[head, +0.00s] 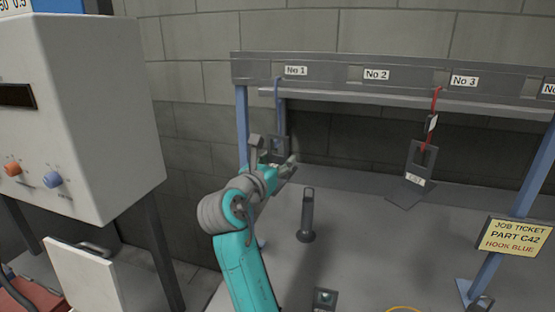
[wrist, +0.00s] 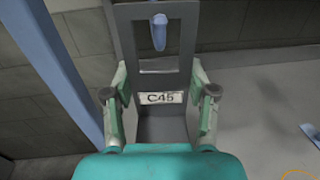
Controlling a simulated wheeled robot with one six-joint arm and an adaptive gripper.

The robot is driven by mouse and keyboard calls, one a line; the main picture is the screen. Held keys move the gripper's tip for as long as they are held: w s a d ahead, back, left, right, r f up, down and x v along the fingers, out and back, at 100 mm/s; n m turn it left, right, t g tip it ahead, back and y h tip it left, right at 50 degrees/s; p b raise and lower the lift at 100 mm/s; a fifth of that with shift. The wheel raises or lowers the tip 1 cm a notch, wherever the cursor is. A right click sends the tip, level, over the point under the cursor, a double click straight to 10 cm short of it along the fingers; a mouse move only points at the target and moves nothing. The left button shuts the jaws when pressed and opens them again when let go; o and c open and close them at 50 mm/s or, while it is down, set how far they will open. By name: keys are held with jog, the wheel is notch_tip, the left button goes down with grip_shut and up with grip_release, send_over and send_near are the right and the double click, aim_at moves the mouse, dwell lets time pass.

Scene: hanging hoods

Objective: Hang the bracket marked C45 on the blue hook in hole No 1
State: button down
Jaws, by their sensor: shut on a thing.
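The bracket marked C45 (wrist: 188,60) is a dark grey plate with a window in its upper part and a white label low down. My gripper (wrist: 160,112) is shut on its lower sides, one finger on each edge. The blue hook (head: 278,97) hangs from hole No 1 in the head view, straight above the bracket. In the wrist view the blue hook's tip (wrist: 158,33) shows at the bracket's window and overlaps its top bar. I cannot tell whether the bracket rests on it. In the head view my gripper (head: 274,158) partly hides the bracket (head: 279,143).
A red hook (head: 436,105) at No 3 has a grey bracket (head: 420,158) at its lower end. A dark post (head: 307,215) stands right of my arm. The job ticket (head: 517,237) reads PART C42, HOOK BLUE. A white cabinet (head: 90,100) stands left. A blue rack leg (head: 242,125) is close by.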

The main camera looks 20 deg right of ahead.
jog(key=shift+f, duration=0.55)
dwell(0.4)
jog(key=shift+c, duration=1.3)
grip_release()
jog(key=shift+f, duration=0.1)
